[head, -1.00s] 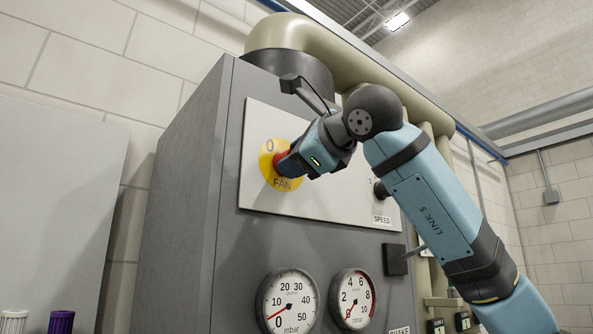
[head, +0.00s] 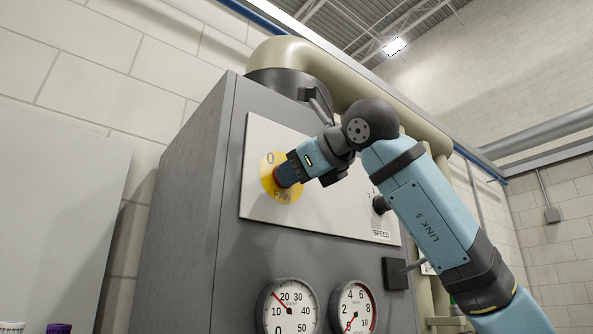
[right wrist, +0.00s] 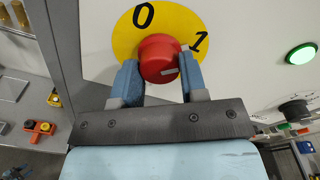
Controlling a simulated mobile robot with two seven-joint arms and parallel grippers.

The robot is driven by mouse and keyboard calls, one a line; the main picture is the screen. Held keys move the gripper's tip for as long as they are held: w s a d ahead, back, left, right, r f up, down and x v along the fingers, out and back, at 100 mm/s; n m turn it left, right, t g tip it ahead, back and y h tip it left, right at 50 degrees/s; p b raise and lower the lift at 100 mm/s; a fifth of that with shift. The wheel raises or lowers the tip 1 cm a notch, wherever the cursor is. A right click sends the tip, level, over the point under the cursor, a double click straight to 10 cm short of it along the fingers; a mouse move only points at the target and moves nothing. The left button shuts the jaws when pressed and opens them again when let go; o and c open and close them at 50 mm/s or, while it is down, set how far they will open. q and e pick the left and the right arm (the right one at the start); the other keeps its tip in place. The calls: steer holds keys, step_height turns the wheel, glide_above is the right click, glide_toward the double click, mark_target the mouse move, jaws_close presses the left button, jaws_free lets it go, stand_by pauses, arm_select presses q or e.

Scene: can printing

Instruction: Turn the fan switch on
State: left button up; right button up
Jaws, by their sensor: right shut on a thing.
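The fan switch is a red knob (right wrist: 159,58) on a yellow disc (right wrist: 121,38) marked 0 and 1, on the pale panel of a grey cabinet. My right gripper (right wrist: 159,78) has one blue finger on each side of the knob and is shut on it. A short white mark shows on the knob's lower right side; I cannot tell surely which number it points to. In the head view the right gripper (head: 284,177) covers most of the knob, and the yellow disc (head: 268,170) shows around it. My left gripper is not in view.
A green light (right wrist: 301,54) glows on the panel in the wrist view. The black speed knob (head: 380,204) sits right of the fan switch. Two round gauges, left (head: 290,318) and right (head: 356,316), are below. A thick beige pipe (head: 330,65) runs above.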

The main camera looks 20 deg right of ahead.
steer(key=o, duration=0.9)
steer(key=b+v, duration=0.2)
steer(key=v, duration=1.1)
steer(key=shift+s+d, duration=0.1)
steer(key=shift+s, duration=0.3)
